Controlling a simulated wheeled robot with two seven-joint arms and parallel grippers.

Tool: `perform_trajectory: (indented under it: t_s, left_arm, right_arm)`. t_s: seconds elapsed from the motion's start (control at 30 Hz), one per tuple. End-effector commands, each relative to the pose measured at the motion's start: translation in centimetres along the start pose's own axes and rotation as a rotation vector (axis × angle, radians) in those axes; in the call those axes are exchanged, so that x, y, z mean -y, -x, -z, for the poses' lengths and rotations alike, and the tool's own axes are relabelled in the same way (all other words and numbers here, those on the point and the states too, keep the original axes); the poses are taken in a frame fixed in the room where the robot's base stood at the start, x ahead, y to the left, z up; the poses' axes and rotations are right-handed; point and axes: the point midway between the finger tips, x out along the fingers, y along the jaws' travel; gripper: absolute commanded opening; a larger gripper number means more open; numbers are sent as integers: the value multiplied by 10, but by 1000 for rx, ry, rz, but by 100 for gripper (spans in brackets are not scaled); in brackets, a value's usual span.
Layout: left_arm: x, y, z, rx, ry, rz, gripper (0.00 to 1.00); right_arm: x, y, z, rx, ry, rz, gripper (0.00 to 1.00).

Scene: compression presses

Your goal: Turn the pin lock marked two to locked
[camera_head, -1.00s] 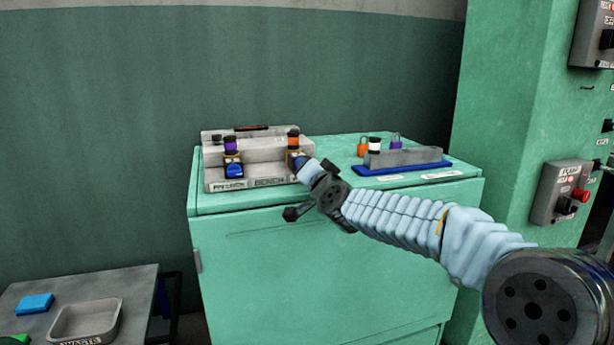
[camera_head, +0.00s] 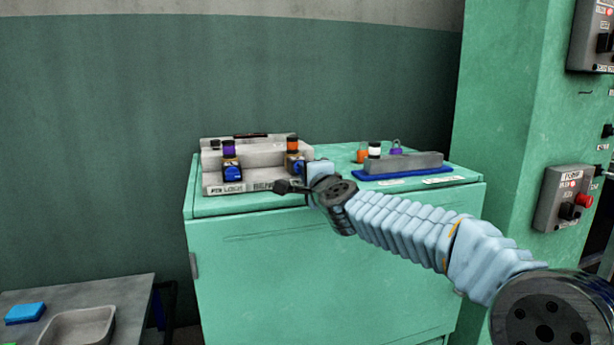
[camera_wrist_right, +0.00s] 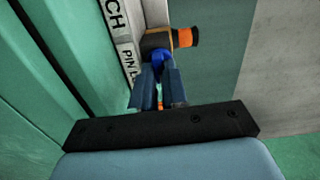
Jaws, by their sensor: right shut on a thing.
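A grey pin lock bench (camera_head: 225,190) stands on a green cabinet. It carries two pin locks with blue knobs. The left lock has a purple-banded pin (camera_head: 229,148) and a blue knob (camera_head: 231,174). The right lock has an orange-banded pin (camera_head: 292,146), also in the right wrist view (camera_wrist_right: 184,38), and a blue knob (camera_head: 291,168). The numbers cannot be read. My right gripper (camera_wrist_right: 160,82) is shut on the right lock's blue knob (camera_wrist_right: 158,57); its fingers hide part of it. In the head view my right gripper (camera_head: 307,172) reaches the bench's right end. My left gripper is not in view.
On the cabinet (camera_head: 330,240), right of my gripper, a blue tray (camera_head: 400,173) holds a grey block, with orange, white and purple items behind. A control box (camera_head: 562,198) hangs at the right. A low table with a grey bin (camera_head: 80,325) stands at lower left.

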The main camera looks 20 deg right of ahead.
Motion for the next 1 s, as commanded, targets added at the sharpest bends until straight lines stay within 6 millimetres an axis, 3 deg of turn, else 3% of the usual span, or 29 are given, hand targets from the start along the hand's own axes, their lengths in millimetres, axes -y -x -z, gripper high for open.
perform_trajectory:
  t_s: [0.63, 0.67, 0.8, 1.0]
  left_arm:
    - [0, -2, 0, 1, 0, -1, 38]
    - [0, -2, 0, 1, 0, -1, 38]
    - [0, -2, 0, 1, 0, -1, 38]
    - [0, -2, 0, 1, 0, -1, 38]
  right_arm:
    - [-1, 0, 0, -1, -54, -2, 0]
    - [-1, 0, 0, -1, -54, -2, 14]
    - [-1, 0, 0, -1, -53, -1, 36]
    - [-1, 0, 0, 0, -52, -1, 38]
